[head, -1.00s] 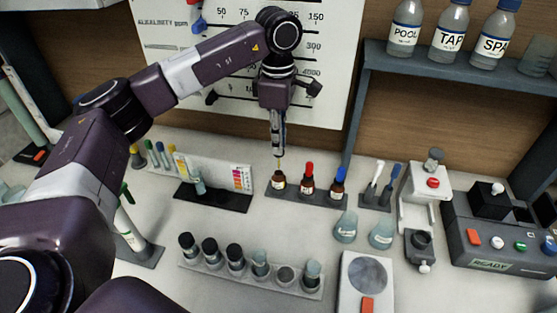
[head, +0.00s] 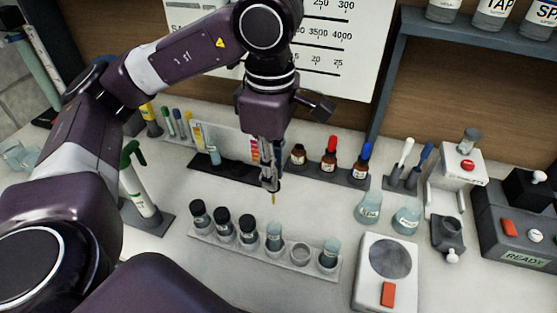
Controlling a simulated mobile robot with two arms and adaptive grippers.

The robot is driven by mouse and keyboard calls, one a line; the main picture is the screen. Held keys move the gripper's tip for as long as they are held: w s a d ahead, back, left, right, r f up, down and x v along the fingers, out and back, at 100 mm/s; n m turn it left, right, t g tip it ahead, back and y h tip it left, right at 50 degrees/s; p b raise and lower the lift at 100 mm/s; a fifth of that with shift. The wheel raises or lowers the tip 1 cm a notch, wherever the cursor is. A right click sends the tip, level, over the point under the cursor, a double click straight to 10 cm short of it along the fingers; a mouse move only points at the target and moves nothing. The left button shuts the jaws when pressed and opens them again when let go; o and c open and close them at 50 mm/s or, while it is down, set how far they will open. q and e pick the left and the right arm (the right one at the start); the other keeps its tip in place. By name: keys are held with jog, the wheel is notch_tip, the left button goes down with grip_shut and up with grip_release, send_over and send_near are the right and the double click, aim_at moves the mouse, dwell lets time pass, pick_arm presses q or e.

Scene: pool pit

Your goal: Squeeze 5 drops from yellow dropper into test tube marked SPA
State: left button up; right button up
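My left gripper (head: 269,178) is shut on the yellow dropper (head: 273,198), of which only a thin yellowish tip shows below the fingers, pointing down. The tip hangs above an uncapped tube (head: 274,240) in the front rack (head: 312,265) and looks apart from it. I cannot read which tube is marked SPA. A brown bottle (head: 298,158) without a dropper stands beside the red-topped bottle (head: 329,158) and blue-topped bottle (head: 360,165). My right gripper is not in view.
A scale (head: 388,280) with a red button stands right of the rack, with two glass beakers (head: 407,219) behind it. A colour-strip stand (head: 225,172) is behind the rack. A green-topped item (head: 140,195) stands at left. Control boxes (head: 515,222) are at right.

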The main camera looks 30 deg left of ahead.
pick_arm(q)
jog(key=shift+s, duration=0.1)
dwell(0.3)
jog(key=shift+r+p, duration=0.5)
jog(key=shift+r, duration=0.25)
